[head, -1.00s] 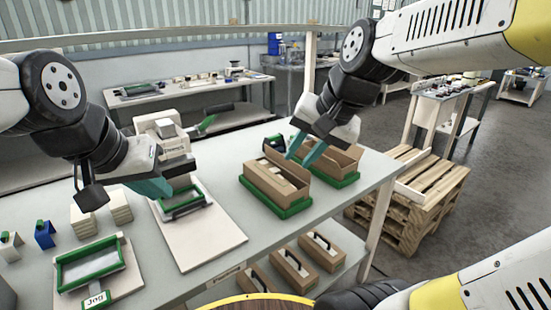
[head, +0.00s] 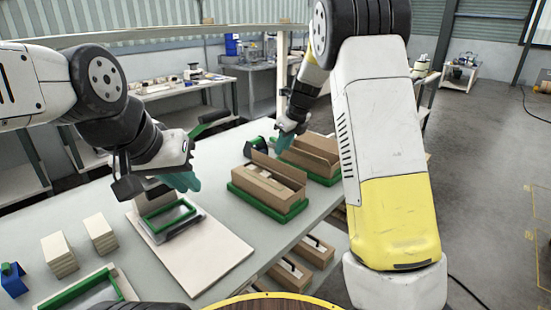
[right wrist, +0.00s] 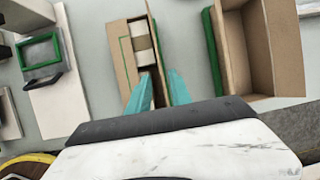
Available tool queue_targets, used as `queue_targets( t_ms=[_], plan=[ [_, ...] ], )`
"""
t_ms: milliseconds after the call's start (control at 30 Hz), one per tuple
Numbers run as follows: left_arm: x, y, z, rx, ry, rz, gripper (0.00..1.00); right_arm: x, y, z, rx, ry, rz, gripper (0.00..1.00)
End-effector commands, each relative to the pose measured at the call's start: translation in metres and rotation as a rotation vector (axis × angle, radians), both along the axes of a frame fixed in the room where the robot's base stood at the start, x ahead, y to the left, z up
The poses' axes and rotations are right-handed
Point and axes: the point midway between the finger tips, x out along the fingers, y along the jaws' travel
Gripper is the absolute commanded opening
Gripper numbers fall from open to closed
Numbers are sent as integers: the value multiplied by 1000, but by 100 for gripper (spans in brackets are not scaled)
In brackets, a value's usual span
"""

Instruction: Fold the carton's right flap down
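The carton (head: 264,191) sits in a green tray (head: 283,214) on the table, with pale blocks inside. In the head view a flap (head: 279,168) stands up along its far side. In the right wrist view the carton (right wrist: 121,60) shows with this upright right flap (right wrist: 158,58). My right gripper (head: 285,128) is open, beyond the carton's far end in the head view. In the right wrist view its two teal fingers (right wrist: 158,93) are apart, near the flap's lower end; contact cannot be told. My left gripper (head: 182,181) is above a green-framed fixture; its finger gap is unclear.
A second open carton (head: 314,150) stands in its own green tray to the right. The green-framed fixture (head: 170,217) lies on a white board (head: 208,262). Stacks of pale blocks (head: 60,254) stand at left. More cartons (head: 290,273) are on a lower shelf.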

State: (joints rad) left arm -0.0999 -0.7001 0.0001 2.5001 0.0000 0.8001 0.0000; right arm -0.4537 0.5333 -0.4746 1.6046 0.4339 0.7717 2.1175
Motion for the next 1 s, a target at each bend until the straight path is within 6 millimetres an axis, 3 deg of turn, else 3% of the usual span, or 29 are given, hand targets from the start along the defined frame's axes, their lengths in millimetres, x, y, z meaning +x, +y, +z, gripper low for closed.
queue_targets(
  t_ms=[500, 867, 1000],
  plan=[
    [0, 0, 0, 0, 0, 0, 13, 22, 16, -65, 1, 3, -7, 25],
    [0, 0, 0, 0, 0, 0, 13, 24, 18, -71, 2, 1, -7, 25],
    [0, 0, 0, 0, 0, 0, 13, 24, 18, -71, 1, 1, -6, 0]
  ],
)
